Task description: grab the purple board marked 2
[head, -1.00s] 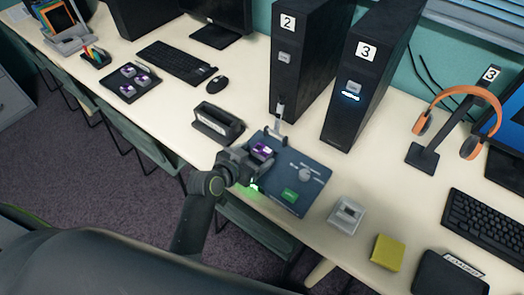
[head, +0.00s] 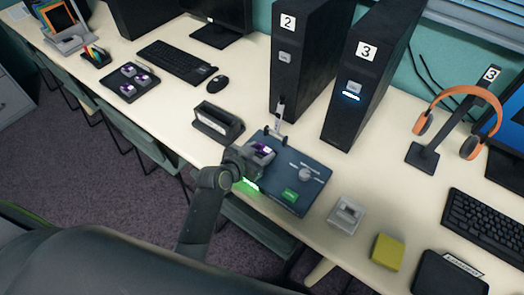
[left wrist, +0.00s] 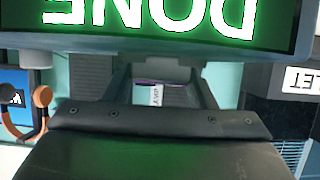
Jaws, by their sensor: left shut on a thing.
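My left gripper (head: 260,154) is over the left part of a dark blue panel (head: 317,172) near the table's front edge. It is shut on a small purple board (head: 264,148), which shows between its fingers. In the left wrist view a purple edge and a white label show between the fingers, on the board (left wrist: 157,94). I cannot read a number on it. Whether the board touches the panel is hidden by the gripper. More purple boards (head: 127,71) sit in a dark tray (head: 120,93) at the left. My right gripper is not in view.
A dark holder (head: 218,123) stands left of the panel. Black towers marked 2 (head: 300,70) and 3 (head: 352,110) stand behind it. A grey box (head: 346,215) and a yellow block (head: 387,252) lie to the right. A green DONE sign (left wrist: 150,18) fills the wrist view's top.

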